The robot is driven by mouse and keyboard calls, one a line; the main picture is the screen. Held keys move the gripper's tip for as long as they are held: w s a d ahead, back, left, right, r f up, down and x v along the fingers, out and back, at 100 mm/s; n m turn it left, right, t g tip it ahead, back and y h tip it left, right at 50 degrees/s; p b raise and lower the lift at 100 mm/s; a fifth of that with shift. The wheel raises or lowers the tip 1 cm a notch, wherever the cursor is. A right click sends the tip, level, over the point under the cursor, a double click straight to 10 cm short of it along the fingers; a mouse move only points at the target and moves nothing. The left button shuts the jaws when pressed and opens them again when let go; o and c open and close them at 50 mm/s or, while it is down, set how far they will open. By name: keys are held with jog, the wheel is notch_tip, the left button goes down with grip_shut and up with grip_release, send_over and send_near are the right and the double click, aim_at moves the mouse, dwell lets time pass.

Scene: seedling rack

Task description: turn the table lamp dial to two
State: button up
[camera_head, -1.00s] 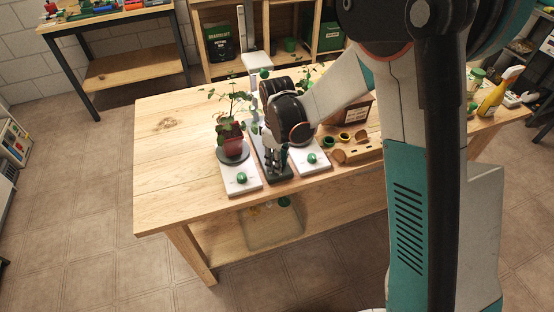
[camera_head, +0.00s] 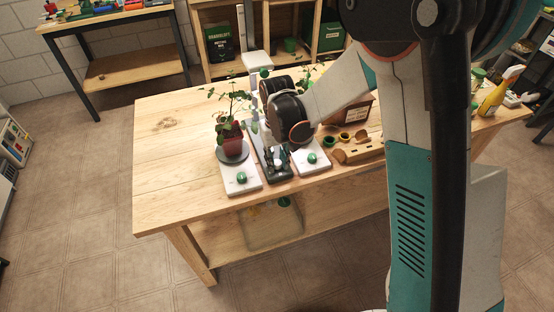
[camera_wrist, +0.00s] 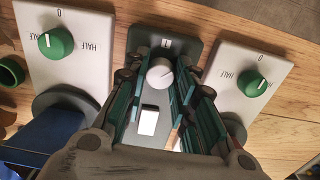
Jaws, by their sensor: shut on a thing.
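The table lamp's dark base (camera_head: 281,174) stands on the wooden table between two white plates, with its pale post (camera_head: 252,80) rising behind. Its dial (camera_wrist: 160,73) is a round pale knob on the dark base in the wrist view. A small label with a mark (camera_wrist: 166,43) sits beyond the dial. My gripper (camera_wrist: 161,76) points down over the base, one finger on each side of the dial, shut on it. In the head view my gripper (camera_head: 276,157) hides the dial. Which mark the dial points at is hard to read.
White plates with green knobs (camera_head: 241,177) (camera_head: 312,158) flank the base closely; they bear 0 and HALF marks. A potted plant (camera_head: 231,136) stands on the left one. Small pots (camera_head: 344,136) and a wooden block (camera_head: 364,150) lie to the right. The table's left side is clear.

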aim_at(277, 161)
jog(key=shift+m, duration=1.2)
jog(key=o, duration=1.1)
notch_tip(277, 161, up, 12)
